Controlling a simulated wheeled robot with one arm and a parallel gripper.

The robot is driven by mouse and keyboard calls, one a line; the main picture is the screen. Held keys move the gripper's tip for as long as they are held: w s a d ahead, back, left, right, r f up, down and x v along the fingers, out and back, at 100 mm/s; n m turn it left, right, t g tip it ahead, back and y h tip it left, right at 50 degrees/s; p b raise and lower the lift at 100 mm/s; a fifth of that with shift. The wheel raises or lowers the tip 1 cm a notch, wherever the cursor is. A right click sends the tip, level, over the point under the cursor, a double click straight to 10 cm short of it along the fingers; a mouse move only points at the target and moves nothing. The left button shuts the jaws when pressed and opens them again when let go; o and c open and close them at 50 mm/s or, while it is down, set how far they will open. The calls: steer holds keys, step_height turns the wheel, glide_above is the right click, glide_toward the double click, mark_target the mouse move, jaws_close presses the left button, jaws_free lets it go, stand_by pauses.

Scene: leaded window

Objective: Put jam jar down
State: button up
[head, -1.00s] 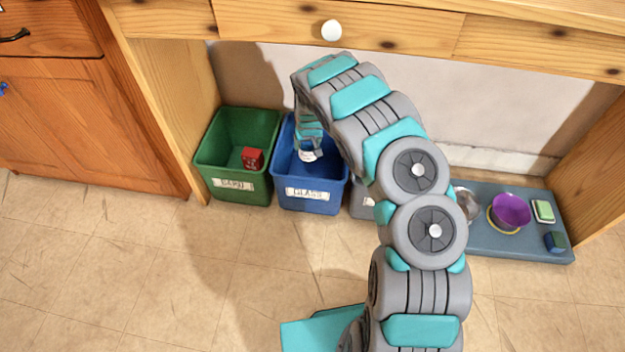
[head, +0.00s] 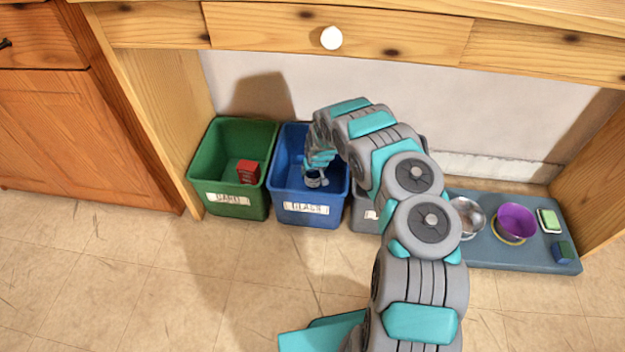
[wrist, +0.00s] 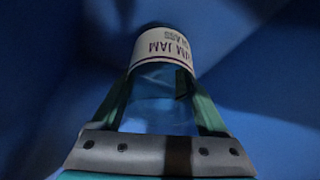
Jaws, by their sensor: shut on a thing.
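The jam jar (wrist: 160,95) is a clear glass jar with a white label reading "JAM" in the wrist view. My gripper (wrist: 165,98) is shut on the jar, with a finger on each side of it. In the head view my gripper (head: 316,172) reaches down into the blue bin (head: 281,208), which is labelled "GLASS". The jar (head: 316,181) shows there only as a small piece below the fingers. Blue bin walls surround the jar in the wrist view. I cannot tell whether the jar touches the bin floor.
A green bin (head: 205,170) labelled "CARD" stands left of the blue one, with a red box (head: 248,172) inside. A grey bin (head: 364,213) is partly hidden behind my arm. A blue-grey mat (head: 490,250) holds a purple bowl (head: 515,222) and a metal bowl (head: 466,217). A desk is overhead.

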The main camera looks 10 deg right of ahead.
mark_target(316, 173)
steer(key=shift+f+b, duration=0.35)
steer(key=shift+f, duration=1.3)
steer(key=shift+f, duration=0.1)
steer(key=shift+f, duration=0.15)
steer(key=o, duration=1.4)
steer(key=shift+p+v, duration=0.35)
steer(key=shift+v, duration=0.5)
steer(key=p+v, duration=0.2)
steer(key=v, duration=0.1)
steer(key=p+v, duration=0.2)
steer(key=v, duration=0.1)
steer(key=p+v, duration=0.2)
steer(key=v, duration=0.2)
steer(key=shift+w, duration=0.3)
steer(key=shift+s+r, duration=0.3)
steer(key=shift+r, duration=0.1)
